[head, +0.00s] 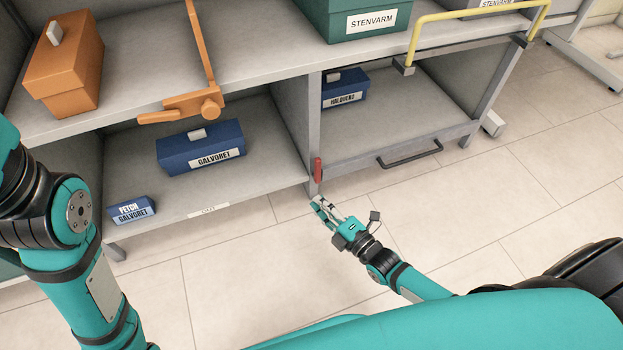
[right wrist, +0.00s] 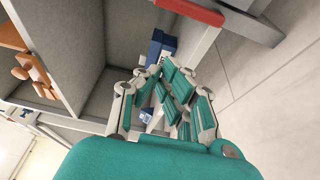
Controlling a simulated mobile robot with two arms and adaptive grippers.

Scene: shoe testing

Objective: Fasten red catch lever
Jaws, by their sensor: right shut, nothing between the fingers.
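The small red catch lever (head: 317,170) stands roughly upright on the grey post between the two lower compartments. It also shows at the top of the right wrist view (right wrist: 190,11), beyond the fingers. My right gripper (head: 320,203) is shut and empty, just in front of and below the lever near the foot of the post; it appears apart from the lever. Its fingers (right wrist: 172,75) also show close together in the right wrist view. My left arm comes in at the left edge; its gripper is out of view.
A black handle (head: 410,154) sits on the front of the right compartment. Blue boxes (head: 201,147) and (head: 345,89) another blue box stand inside the lower compartments. An orange latch bar (head: 183,105) and a yellow rail (head: 478,15) are above. The floor (head: 260,265) in front is clear.

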